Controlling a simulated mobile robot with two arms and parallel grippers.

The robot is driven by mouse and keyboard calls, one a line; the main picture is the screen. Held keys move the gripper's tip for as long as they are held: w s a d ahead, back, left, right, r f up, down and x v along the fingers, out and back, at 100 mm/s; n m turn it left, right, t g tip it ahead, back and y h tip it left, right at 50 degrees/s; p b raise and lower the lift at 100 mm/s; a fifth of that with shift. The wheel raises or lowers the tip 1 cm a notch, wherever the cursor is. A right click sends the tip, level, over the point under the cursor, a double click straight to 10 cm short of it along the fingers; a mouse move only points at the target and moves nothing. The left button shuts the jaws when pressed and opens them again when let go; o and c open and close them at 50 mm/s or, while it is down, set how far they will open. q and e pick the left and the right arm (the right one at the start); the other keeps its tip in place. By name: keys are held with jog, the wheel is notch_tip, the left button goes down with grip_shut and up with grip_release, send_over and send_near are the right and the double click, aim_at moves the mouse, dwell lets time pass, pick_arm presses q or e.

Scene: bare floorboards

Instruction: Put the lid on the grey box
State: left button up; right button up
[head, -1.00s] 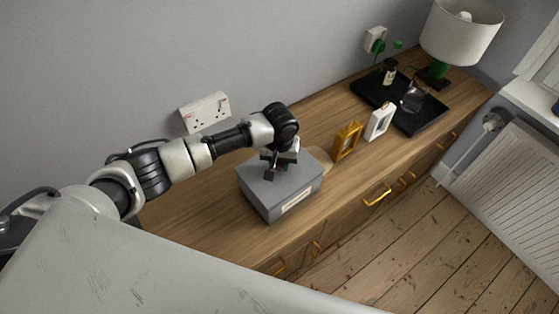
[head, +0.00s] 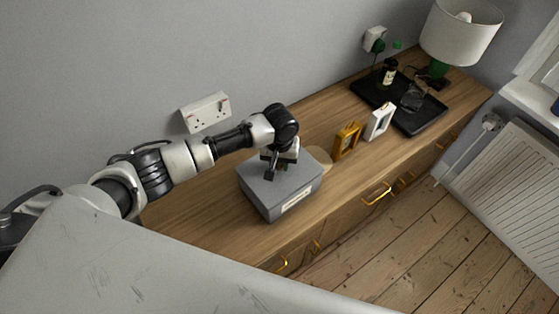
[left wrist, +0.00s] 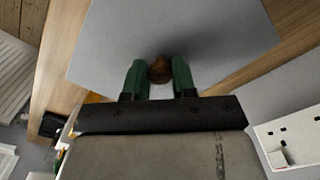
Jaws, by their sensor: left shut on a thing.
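The grey box (head: 294,208) stands on the wooden cabinet top, with a pale label on its front. Its flat grey lid (head: 262,186) lies over the top of the box, roughly in line with its walls; I cannot tell whether it is fully seated. In the left wrist view the lid (left wrist: 160,25) fills the upper middle, with a round brown knob (left wrist: 160,70) on it. My left gripper (head: 279,172) is above the lid, its green fingers (left wrist: 160,78) shut on the knob from both sides. My right gripper is not in view.
A gold frame (head: 346,141) and a white frame (head: 379,122) stand right of the box. Beyond are a black tray (head: 425,122) with a bottle and glass, and a lamp (head: 461,35). A wall socket (head: 206,112) is behind my arm. The cabinet top left of the box is clear.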

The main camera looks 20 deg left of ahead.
pick_arm(q)
jog(key=shift+f, duration=0.3)
dwell(0.5)
jog(key=o, duration=1.5)
jog(key=shift+r+p, duration=0.1)
jog(key=shift+p, duration=0.2)
notch_tip(320, 180, up, 5)
jog(key=p, duration=0.5)
jog(key=shift+r, duration=0.9)
